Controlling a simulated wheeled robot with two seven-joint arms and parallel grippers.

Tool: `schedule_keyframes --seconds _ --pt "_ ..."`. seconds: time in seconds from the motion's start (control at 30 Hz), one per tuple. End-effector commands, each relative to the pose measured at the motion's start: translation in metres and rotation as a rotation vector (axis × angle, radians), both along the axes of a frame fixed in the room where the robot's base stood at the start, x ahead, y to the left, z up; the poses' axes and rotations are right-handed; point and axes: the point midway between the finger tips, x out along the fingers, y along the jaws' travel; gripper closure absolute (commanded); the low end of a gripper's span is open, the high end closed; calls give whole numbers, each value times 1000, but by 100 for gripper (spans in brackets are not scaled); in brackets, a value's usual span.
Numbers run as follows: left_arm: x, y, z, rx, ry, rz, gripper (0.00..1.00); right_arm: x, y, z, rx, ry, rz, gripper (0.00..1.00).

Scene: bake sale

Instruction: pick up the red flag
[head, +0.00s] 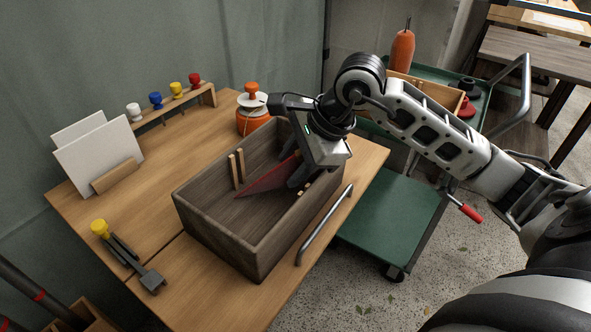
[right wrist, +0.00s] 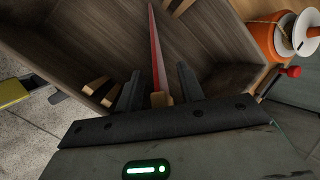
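The red flag (head: 268,180) is inside the wooden crate (head: 262,250) on the table. It is a thin red triangle in the head view and a narrow edge-on red strip in the right wrist view (right wrist: 155,50), with a small wooden end near my gripper. My right gripper (head: 299,172) reaches down into the crate at the flag's right end. In the right wrist view its two fingers (right wrist: 159,82) stand apart, with the flag's wooden end between them and gaps on both sides. My left gripper is not in view.
Light wooden slats (head: 237,170) stand inside the crate, whose walls surround the gripper. An orange jar (head: 252,122) stands behind it. White cards (head: 98,155), a rack of coloured knobs (head: 180,105) and a grey clamp (head: 135,262) are to the left. A green cart (head: 395,215) is at right.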

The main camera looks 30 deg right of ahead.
Motion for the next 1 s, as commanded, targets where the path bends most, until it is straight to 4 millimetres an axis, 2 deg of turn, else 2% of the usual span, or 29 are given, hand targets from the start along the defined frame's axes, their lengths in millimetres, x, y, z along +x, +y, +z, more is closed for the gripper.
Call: schedule_keyframes --seconds 0.23,0.37,0.4,0.77,0.87,1.0 --pt "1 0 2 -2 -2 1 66 1 0 -2 -1 0 0 62" --pt "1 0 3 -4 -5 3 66 1 0 -1 -1 1 -1 98" --pt "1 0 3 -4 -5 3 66 1 0 -1 -1 1 -1 100" --pt "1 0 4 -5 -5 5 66 1 0 1 -1 -2 -1 100" --pt "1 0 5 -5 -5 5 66 1 0 8 0 -2 -1 100" --pt "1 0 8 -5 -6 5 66 1 0 28 -2 -6 -2 100"
